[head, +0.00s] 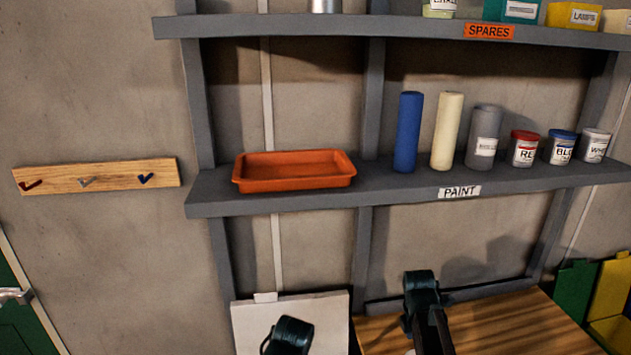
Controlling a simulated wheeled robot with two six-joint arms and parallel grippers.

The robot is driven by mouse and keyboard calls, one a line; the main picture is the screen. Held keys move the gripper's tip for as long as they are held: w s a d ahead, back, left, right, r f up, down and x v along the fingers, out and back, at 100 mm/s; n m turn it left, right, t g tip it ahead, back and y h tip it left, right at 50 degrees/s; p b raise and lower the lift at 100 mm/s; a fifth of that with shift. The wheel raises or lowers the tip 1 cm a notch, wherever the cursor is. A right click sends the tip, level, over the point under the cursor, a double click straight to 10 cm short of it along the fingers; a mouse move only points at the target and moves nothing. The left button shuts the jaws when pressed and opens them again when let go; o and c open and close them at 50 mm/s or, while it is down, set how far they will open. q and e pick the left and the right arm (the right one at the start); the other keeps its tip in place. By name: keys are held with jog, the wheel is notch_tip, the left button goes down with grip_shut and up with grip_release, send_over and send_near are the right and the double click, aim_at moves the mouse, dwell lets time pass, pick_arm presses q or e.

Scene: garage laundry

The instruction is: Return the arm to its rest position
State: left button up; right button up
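Dark joints of my own two arms show at the bottom of the head view, one at the lower left of centre and one right of it in front of the wooden worktop (520,318). The right arm's links run down out of the frame. No fingertips of either gripper show, so what they hold, if anything, is hidden. Neither visible arm part appears to touch the shelf or the things on it.
The grey PAINT shelf (300,201) holds an orange tray (294,184), a blue roller (408,132), a cream roller (447,131), a grey canister (484,138) and red (523,150), blue (560,148) and white-labelled (594,147) cans. A hook rail (110,178) hangs left. A white panel (325,310) stands below.

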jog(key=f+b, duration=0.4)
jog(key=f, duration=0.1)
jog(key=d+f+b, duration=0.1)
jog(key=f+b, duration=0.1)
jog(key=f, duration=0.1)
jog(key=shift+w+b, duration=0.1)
jog(key=shift+b, duration=0.3)
pick_arm(q)
notch_tip(320, 180, down, 8)
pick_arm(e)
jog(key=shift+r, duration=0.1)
pick_arm(q)
jog(key=shift+r, duration=0.2)
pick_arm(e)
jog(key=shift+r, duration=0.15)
